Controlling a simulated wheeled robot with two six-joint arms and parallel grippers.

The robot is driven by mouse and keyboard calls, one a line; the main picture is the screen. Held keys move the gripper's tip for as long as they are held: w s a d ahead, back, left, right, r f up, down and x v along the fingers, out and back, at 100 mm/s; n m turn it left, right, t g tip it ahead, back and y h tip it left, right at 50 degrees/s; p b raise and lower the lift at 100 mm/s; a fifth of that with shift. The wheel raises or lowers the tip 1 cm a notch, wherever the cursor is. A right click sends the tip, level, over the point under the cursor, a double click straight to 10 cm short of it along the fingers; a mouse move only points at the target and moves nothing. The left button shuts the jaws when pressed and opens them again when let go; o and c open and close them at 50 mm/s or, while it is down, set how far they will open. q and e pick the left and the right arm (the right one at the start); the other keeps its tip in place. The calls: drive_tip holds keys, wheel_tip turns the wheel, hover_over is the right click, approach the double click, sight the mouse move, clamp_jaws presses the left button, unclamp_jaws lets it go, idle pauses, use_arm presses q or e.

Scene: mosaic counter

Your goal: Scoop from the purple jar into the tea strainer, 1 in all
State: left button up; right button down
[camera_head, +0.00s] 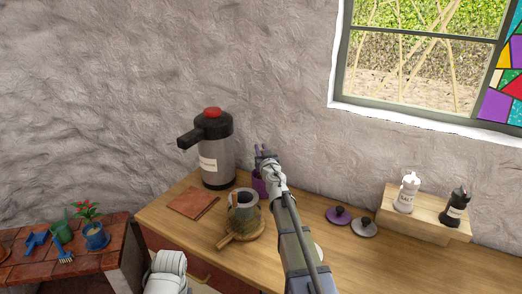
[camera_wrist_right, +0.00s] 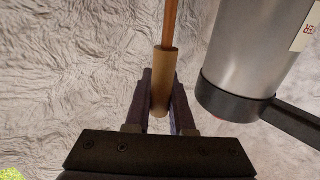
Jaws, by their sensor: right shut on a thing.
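My right gripper (camera_head: 262,152) is above the purple jar (camera_head: 258,187), which the gripper and arm partly hide. In the right wrist view the right gripper (camera_wrist_right: 161,95) is shut on the tan handle of a scoop (camera_wrist_right: 160,78); its thin brown shaft runs out of the top of the picture. The scoop's head is out of that view and cannot be made out in the head view. The tea strainer (camera_head: 243,197) appears to sit in a grey cup on a round wooden board, left of the jar; its contents cannot be told. My left gripper is out of view.
A steel vacuum jug (camera_head: 217,152) with a red top stands behind the cup, also close by in the wrist view (camera_wrist_right: 250,60). A brown mat (camera_head: 192,202) lies left. A purple lid (camera_head: 338,215) and grey lid (camera_head: 363,229) lie right, before a wooden riser (camera_head: 418,228) with two bottles.

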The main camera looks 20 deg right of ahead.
wheel_tip(320, 180, up, 8)
drive_tip(key=p, duration=0.7)
drive_tip(key=shift+p, duration=0.3)
drive_tip(key=shift+a, duration=0.1)
